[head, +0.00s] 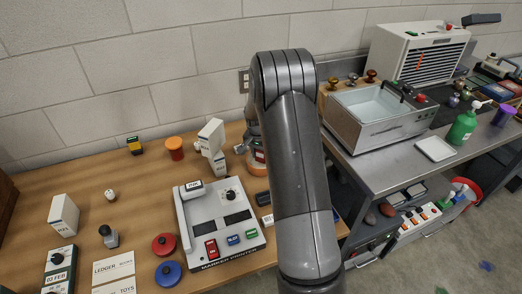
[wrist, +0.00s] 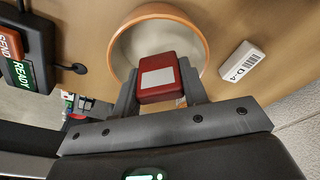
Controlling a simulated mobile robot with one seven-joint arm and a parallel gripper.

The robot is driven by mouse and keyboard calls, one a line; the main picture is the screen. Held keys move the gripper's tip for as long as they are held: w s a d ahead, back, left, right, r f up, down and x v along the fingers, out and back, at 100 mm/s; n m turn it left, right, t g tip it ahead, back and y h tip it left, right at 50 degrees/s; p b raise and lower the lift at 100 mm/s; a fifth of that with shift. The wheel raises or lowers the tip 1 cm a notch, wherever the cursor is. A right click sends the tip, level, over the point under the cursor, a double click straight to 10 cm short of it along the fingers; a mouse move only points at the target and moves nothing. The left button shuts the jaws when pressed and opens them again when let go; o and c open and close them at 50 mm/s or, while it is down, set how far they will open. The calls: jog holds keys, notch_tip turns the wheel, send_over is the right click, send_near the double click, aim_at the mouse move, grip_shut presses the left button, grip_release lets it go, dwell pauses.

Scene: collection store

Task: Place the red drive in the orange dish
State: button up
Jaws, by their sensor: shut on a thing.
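The red drive (wrist: 165,76), a small red block with a pale label, is held between the two fingers of my gripper (wrist: 160,84) in the wrist view. The orange dish (wrist: 153,11) lies beyond it, with an orange rim and pale inside; the drive overlaps its opening in the picture. The gap between drive and dish floor cannot be judged. In the head view the dish (head: 241,149) and the drive (head: 259,156) show only in part beside my arm, which hides most of my gripper.
A label printer (head: 215,225) stands left of my arm on the wooden table. White boxes (head: 211,135) stand near the dish. A small white block labelled D-4 (wrist: 241,62) lies right of the dish in the wrist view. A steel sink unit (head: 375,115) is on the grey bench.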

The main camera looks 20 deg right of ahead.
jog(key=shift+f, duration=0.1)
jog(key=o, duration=1.1)
jog(key=shift+c, duration=0.2)
jog(key=shift+r, duration=3.5)
